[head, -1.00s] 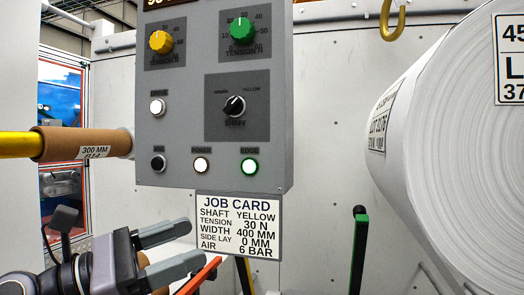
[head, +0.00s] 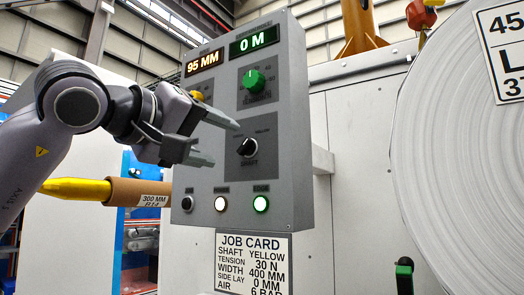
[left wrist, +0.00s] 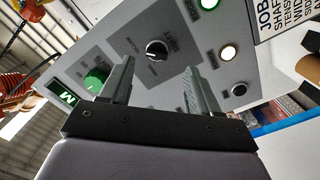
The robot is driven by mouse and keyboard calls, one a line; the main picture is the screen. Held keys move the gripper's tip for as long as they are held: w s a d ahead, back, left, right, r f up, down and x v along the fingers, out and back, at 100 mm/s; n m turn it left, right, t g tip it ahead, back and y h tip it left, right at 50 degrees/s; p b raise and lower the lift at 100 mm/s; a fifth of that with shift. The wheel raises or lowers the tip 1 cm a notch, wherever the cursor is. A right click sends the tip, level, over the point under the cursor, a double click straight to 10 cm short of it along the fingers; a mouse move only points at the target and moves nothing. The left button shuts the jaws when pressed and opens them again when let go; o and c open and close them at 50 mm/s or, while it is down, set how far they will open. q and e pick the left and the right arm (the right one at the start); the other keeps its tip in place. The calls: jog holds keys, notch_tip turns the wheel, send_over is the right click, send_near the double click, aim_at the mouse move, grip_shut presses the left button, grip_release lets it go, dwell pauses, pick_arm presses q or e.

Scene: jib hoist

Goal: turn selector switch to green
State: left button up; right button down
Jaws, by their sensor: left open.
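The selector switch (head: 247,147) is a black knob with a pale pointer on a dark square plate of the grey control panel (head: 290,120). A YELLOW label is at its upper right; the label at its upper left is too small to read now. My left gripper (head: 225,144) is open and empty, its fingers pointing at the switch from the left. In the left wrist view the knob (left wrist: 157,49) shows beyond and between the two fingertips (left wrist: 160,68), apart from them. The knob's exact pointing is hard to tell. My right gripper is not in view.
A green dial (head: 254,81) is above the switch, and a yellow dial (head: 197,96) is partly behind my gripper. A job card (head: 252,262) hangs below. A large white roll (head: 450,150) stands at right, a yellow shaft (head: 75,188) at left.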

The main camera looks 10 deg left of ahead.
aim_at(246, 147)
pick_arm(q)
jog(key=shift+t+y, duration=0.3)
jog(key=shift+y, duration=0.1)
jog(key=x, duration=0.4)
jog(key=p+x, duration=0.1)
jog(key=x, duration=0.1)
jog(key=shift+w+a+r, duration=0.1)
jog(key=shift+w+r, duration=0.25)
jog(key=shift+r, duration=0.1)
jog(key=c, duration=1)
